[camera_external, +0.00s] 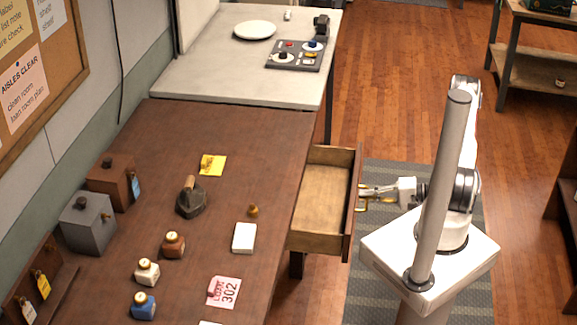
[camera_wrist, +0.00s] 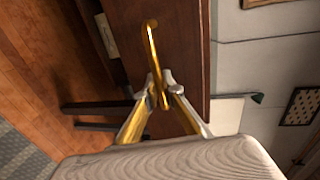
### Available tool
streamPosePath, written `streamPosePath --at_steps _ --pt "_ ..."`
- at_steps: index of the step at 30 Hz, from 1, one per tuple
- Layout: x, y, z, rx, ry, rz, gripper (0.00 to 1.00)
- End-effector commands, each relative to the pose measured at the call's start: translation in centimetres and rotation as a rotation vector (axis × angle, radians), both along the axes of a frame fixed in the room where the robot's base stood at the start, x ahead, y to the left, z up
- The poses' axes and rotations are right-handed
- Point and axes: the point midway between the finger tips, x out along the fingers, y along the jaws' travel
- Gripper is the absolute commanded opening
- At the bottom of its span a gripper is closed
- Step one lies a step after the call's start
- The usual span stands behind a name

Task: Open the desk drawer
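The desk drawer (camera_external: 327,190) stands pulled out from the right side of the brown desk (camera_external: 225,135), and its bare wooden inside shows empty. Its dark front panel (camera_external: 352,205) faces my arm. In the wrist view the curved brass handle (camera_wrist: 151,45) crosses the dark drawer front (camera_wrist: 185,40). My gripper (camera_wrist: 161,88) has its two fingertips closed about one end of the handle. In the external view my gripper (camera_external: 368,194) is at the outer face of the drawer front, beside the handle. The handle's far end is partly hidden between the fingers.
On the desk are a flat iron (camera_external: 190,198), a yellow note (camera_external: 212,165), a white block (camera_external: 244,238), several small bottles and a pink 302 tag (camera_external: 223,292). A grey table (camera_external: 215,85) adjoins the desk. Floor between drawer and my base is clear.

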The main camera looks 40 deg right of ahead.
Motion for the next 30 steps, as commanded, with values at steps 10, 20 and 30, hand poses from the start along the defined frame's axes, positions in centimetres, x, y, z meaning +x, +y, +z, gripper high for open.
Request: streamPosePath --at_steps 10,20,30 --pt "-0.5 -0.7 0.0 -0.001 0.0 -0.003 0.0" --pt "-2.5 -2.7 0.0 -0.001 0.0 -0.004 0.0" --pt "-3.6 -3.7 0.0 -0.001 0.001 -0.001 0.0"
